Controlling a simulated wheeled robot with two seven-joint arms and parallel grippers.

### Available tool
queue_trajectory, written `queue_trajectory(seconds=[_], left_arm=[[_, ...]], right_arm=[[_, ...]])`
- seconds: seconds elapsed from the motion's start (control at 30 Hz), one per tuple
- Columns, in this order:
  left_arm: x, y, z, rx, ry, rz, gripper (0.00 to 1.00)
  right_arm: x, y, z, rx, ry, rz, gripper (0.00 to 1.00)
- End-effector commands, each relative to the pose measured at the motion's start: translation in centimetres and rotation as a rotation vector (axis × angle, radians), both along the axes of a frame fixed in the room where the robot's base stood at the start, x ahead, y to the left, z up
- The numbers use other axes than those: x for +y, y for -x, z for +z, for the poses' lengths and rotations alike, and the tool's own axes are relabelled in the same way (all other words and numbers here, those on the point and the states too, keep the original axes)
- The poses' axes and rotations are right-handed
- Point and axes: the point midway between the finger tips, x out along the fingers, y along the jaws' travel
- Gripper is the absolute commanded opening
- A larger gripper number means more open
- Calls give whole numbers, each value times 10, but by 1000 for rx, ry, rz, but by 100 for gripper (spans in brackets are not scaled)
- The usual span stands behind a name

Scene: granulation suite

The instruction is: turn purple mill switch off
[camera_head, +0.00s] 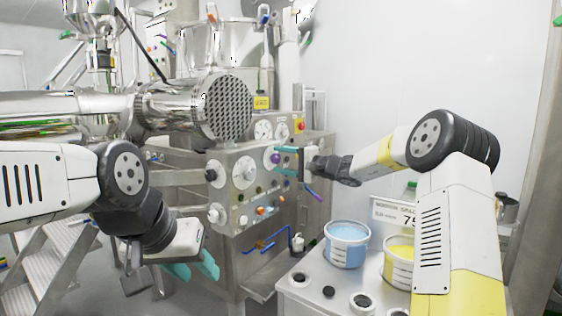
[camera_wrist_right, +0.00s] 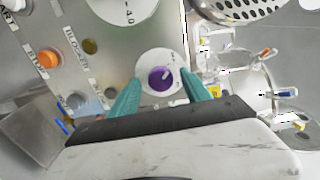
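The purple mill switch (camera_head: 275,158) is a round knob on a white dial on the steel control panel (camera_head: 232,163). In the right wrist view the purple switch (camera_wrist_right: 161,79) shows a light pointer mark and sits between the two teal fingertips. My right gripper (camera_head: 286,162) is open at the panel, with its fingers on either side of the knob; it also shows in the right wrist view (camera_wrist_right: 160,92). I cannot tell whether the fingers touch the knob. My left gripper (camera_head: 194,271) is open and empty, low in front of the panel's left side.
Other dials and an orange button (camera_wrist_right: 48,58) sit near the switch. A perforated steel drum (camera_head: 228,108) juts out above the panel. A blue tub (camera_head: 346,246) and a yellow tub (camera_head: 398,262) stand on the cart at the lower right. Metal steps (camera_head: 50,262) are at the left.

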Motion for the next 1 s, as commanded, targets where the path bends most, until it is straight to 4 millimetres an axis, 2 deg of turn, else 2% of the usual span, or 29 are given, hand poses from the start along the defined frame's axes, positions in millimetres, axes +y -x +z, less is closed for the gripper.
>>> queue_trajectory(seconds=[0.27, 0.7, 1.0], left_arm=[[0, 0, 0, 0, 0, 0, 39], [0, 0, 0, 0, 0, 0, 39], [0, 0, 0, 0, 0, 0, 39]], right_arm=[[-5, 3, 1, -1, -1, -2, 56], [-58, 41, 0, 1, 1, -2, 56], [-63, 46, 0, 1, -1, 0, 56]])
